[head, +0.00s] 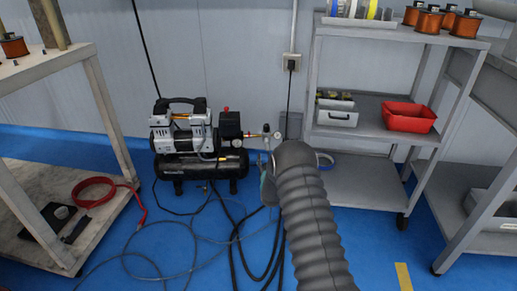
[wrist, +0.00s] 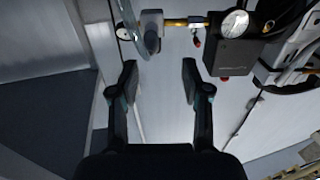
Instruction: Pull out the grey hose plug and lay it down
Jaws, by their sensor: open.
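The air compressor (head: 195,140) stands on the blue floor by the wall, with a brass outlet line and a small gauge at its right end. In the wrist view the brass fitting (wrist: 185,21) runs left from the dark pressure block to a light grey end piece (wrist: 152,18), which may be the grey hose plug. A grey-blue curved hose (wrist: 137,27) shows beside it. My gripper (wrist: 160,76) is open and empty, its fingers apart below the fitting in the picture and not touching it. In the head view my sleeved arm hides most of the gripper.
A grey shelf cart (head: 365,105) with a red bin (head: 408,116) stands right of the compressor. A workbench (head: 50,215) with a coiled red hose (head: 97,190) stands left. Loose hoses and cables (head: 235,240) lie on the floor. The bench has bare patches.

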